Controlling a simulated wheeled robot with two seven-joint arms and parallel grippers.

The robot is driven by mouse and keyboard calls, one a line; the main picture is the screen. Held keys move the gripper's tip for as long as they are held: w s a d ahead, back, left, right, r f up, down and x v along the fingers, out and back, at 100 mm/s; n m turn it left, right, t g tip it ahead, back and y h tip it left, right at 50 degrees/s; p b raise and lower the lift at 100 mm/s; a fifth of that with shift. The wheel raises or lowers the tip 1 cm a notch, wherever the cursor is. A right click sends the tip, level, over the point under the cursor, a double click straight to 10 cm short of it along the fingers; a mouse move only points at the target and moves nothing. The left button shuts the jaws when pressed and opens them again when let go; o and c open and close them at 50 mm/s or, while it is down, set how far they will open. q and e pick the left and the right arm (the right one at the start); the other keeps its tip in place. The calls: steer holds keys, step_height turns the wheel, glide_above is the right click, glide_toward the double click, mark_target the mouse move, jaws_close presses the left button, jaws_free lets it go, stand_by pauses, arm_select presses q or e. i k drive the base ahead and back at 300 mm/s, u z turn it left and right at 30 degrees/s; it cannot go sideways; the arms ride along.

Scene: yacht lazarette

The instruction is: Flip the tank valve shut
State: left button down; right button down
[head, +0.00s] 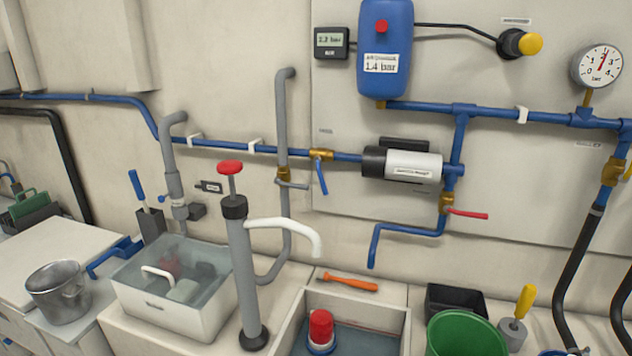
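Several valves show in the head view, and their labels are too small to read, so I cannot tell for sure which is the tank valve. A brass valve (320,155) on the horizontal blue pipe, left of the pump, has a blue lever (322,178) hanging down across the pipe. A second brass valve (446,202) below the pump's right end has a red lever (469,214) pointing right, across its vertical pipe. A third brass valve (612,172) is at the right edge with a partly cut-off yellow lever (628,173). Neither of my grippers is in view.
A grey hand pump (243,275) with a red knob and white spout stands in front. A water-filled bin (180,318), a metal pot (58,292) and a green bucket (465,338) stand below. An orange screwdriver (347,283) lies on the ledge. The wall around the blue lever is fairly clear.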

mark_target(317, 159)
steer(key=k, duration=1.25)
steer(key=u, duration=0.6)
steer(key=i, duration=1.35)
steer(key=z, duration=0.25)
